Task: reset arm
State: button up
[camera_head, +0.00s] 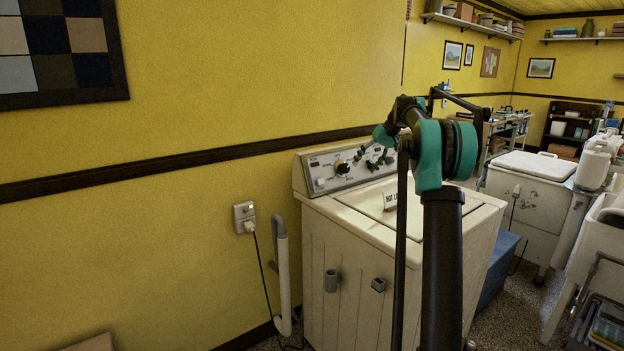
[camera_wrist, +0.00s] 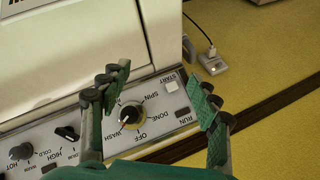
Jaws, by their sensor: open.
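My gripper (camera_wrist: 159,80) is open and empty in the wrist view, its green padded fingers spread on either side of the washer's timer dial (camera_wrist: 131,115). In the head view my gripper (camera_head: 374,155) is small and dark in front of the control panel (camera_head: 325,180), partly hidden by my arm. The dial also shows in the head view (camera_head: 342,167), left of my gripper. I cannot tell whether the fingers touch the panel.
The white washer (camera_head: 340,240) stands against the yellow wall, with a small sign (camera_head: 390,200) on its lid. A wall outlet (camera_head: 244,217) with a plugged cord and a pale pipe (camera_head: 282,275) are at its left. A blue bin (camera_head: 497,270) and another white washer (camera_head: 525,200) are at right.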

jog(key=s+f+h, duration=0.2)
jog(key=s+f, duration=0.7)
jog(key=s, duration=0.7)
jog(key=s+a+f+m+t+h, duration=0.1)
jog(key=s+f, duration=0.8)
jog(key=s, duration=0.8)
jog(key=s+f+m+t+h, duration=0.1)
jog(key=s+f+h, duration=0.1)
jog(key=s+f, duration=0.8)
jog(key=s, duration=0.7)
jog(key=shift+s+a+h, duration=0.15)
jog(key=shift+s+h, duration=0.05)
jog(key=shift+h, duration=0.1)
jog(key=shift+r, duration=0.1)
